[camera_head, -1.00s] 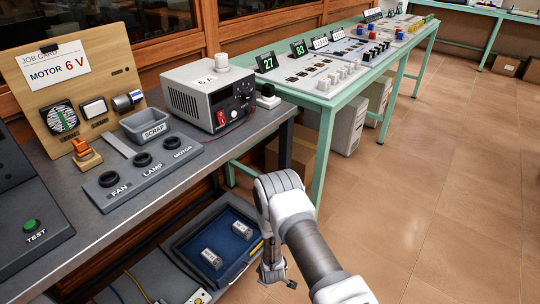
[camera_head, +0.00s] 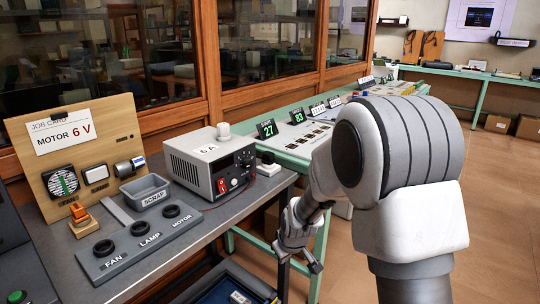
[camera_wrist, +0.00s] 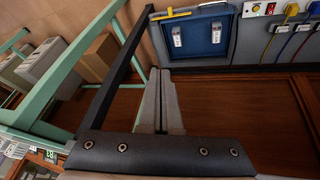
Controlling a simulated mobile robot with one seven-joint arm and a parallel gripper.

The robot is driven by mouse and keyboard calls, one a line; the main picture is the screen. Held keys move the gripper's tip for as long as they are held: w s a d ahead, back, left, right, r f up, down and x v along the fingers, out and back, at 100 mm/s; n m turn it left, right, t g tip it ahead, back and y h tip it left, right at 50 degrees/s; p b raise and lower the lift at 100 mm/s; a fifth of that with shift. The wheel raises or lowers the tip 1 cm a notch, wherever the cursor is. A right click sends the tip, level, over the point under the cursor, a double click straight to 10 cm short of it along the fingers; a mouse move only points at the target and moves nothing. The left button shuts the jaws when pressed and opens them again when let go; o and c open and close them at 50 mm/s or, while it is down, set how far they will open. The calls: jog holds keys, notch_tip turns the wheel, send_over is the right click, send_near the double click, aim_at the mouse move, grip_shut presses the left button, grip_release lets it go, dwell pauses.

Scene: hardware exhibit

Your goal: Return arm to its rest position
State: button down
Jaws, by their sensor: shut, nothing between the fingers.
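My gripper (camera_head: 314,266) hangs at the end of my raised, bent arm, beside the right end of the grey workbench (camera_head: 215,221) in the head view. Its fingers (camera_wrist: 157,92) are together and empty in the wrist view. My arm's large grey and white joint fills the right middle of the head view and hides part of the green table. The wrist view looks toward a blue tray (camera_wrist: 204,38) holding two small grey-white blocks, apart from the fingers.
On the bench stand a power supply (camera_head: 197,163), a scrap bin (camera_head: 146,191), a socket panel (camera_head: 140,245) and a job card board (camera_head: 75,133). The green table (camera_head: 232,240) with displays stands close behind my arm. The tiled floor (camera_head: 500,220) at right is clear.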

jog(key=s+d+r+m, duration=0.2)
jog(key=s+d+r, duration=0.2)
jog(key=s+r, duration=0.55)
jog(key=s+d+r+m, duration=0.2)
jog(key=s+d+r, duration=0.2)
jog(key=s+r, duration=0.5)
jog(key=s+d+r+m+h+p, duration=0.1)
jog(key=s+r, duration=0.1)
jog(key=s, duration=0.3)
jog(key=s+d+r+m, duration=0.1)
jog(key=s+r+m, duration=0.15)
jog(key=s, duration=0.25)
notch_tip(320, 180, up, 23)
jog(key=p, duration=2.3)
jog(key=shift+d+f+n+t, duration=0.15)
jog(key=shift+n+t, duration=0.15)
jog(key=shift+n, duration=0.15)
jog(key=shift+w, duration=0.15)
